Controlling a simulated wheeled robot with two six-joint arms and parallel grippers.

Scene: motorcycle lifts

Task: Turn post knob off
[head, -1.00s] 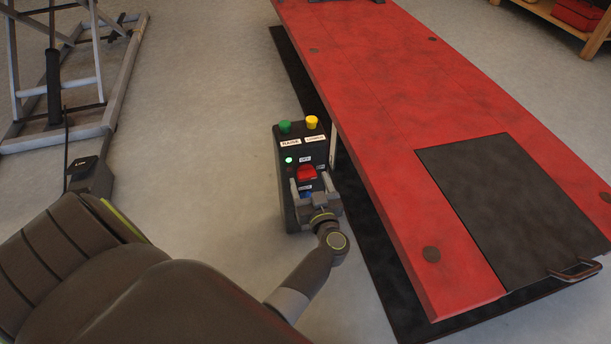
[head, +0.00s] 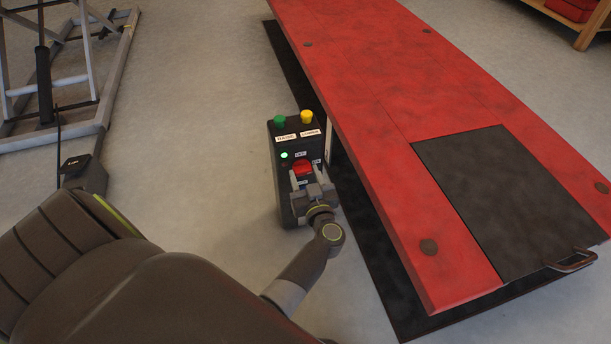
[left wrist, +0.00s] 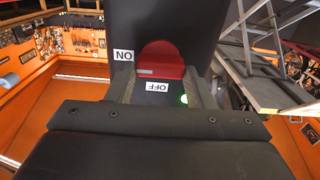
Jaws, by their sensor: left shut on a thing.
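The dark control post (head: 285,190) stands on the floor beside the red lift. Its red knob (head: 302,167) is on the upper face, under the green and yellow buttons. My left gripper (head: 302,178) is shut on the knob, with one finger on each side. The left wrist view shows the red knob (left wrist: 160,60) between the two fingers, with a pale mark on its left side. The OFF label (left wrist: 157,87) and the ON label (left wrist: 123,55) appear upside down there. A green lamp (head: 284,155) on the post is lit. My right gripper is not in view.
The red lift platform (head: 370,110) with a black plate (head: 515,195) lies close to the right of the post. A grey lift frame (head: 95,80) stands at the far left. The floor between is clear.

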